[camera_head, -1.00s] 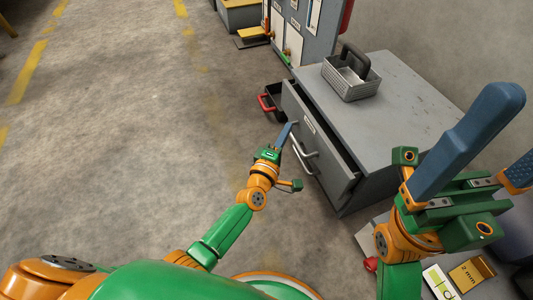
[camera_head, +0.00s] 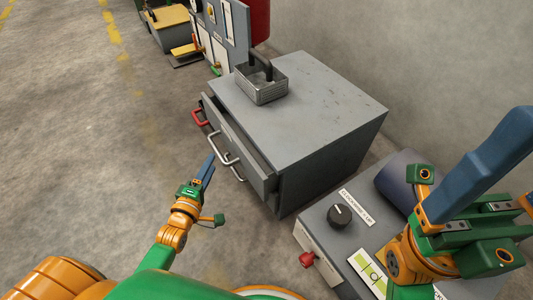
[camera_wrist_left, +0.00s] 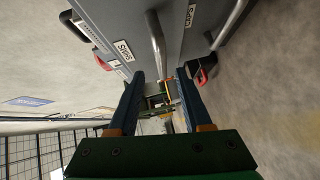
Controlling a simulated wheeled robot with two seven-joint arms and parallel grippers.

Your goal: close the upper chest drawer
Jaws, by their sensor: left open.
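The grey chest (camera_head: 300,105) stands in the middle of the head view. Its upper drawer (camera_head: 240,160) is pulled partly out, with a dark gap behind its front. The drawer has a silver bar handle (camera_head: 222,147), probably the bar (camera_wrist_left: 157,42) between the finger directions in the left wrist view. My left gripper (camera_head: 208,166) is open and empty, just in front of the drawer front; I cannot tell whether it touches. My right gripper (camera_head: 505,165) is at the right edge, blue fingers apart, away from the chest.
A red handle (camera_head: 199,117) sticks out beyond the silver one. A grey control box (camera_head: 325,240) with a black knob (camera_head: 339,216) stands nearer, at right. The floor left of the chest is clear.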

